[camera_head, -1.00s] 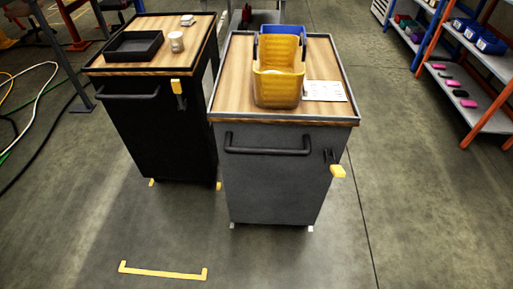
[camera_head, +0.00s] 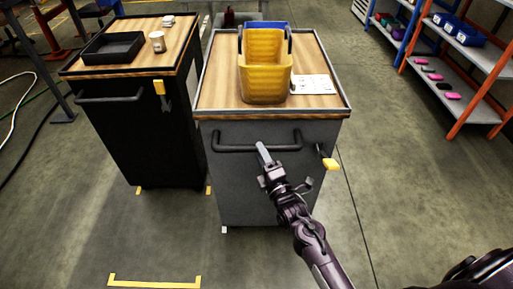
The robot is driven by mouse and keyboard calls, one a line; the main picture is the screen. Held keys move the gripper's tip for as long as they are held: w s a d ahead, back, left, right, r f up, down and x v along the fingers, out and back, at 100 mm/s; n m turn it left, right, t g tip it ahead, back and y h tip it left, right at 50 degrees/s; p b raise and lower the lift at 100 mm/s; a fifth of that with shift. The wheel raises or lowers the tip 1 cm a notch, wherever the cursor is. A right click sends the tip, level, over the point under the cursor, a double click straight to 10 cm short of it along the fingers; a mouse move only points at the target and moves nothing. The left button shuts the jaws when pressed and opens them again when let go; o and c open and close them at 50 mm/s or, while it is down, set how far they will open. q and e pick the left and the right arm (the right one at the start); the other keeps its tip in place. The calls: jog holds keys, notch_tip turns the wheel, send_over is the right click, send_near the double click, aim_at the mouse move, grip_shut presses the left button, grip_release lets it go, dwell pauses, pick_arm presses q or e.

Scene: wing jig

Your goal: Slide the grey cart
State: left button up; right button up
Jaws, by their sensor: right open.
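The grey cart (camera_head: 240,190) stands at the middle, with a wood top and a dark bar handle (camera_head: 230,149) across its front. A yellow bin (camera_head: 264,78) and a white paper (camera_head: 312,85) are on its top. A yellow-tipped lever (camera_head: 330,164) is at its front right. My right gripper (camera_head: 262,152) is open in front of the cart, its fingertips at the middle of the handle in the picture. I cannot tell whether it touches the handle. My left gripper is not in view.
A black cart (camera_head: 150,140) with a tray (camera_head: 112,47) and a cup (camera_head: 157,41) stands close on the left. Yellow floor marks (camera_head: 155,283) lie at the front left. Shelves (camera_head: 470,95) stand at the right. Floor between the grey cart and shelves is clear.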

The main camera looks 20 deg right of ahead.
aim_at(265, 134)
jog(key=shift+x, duration=1.45)
grip_shut()
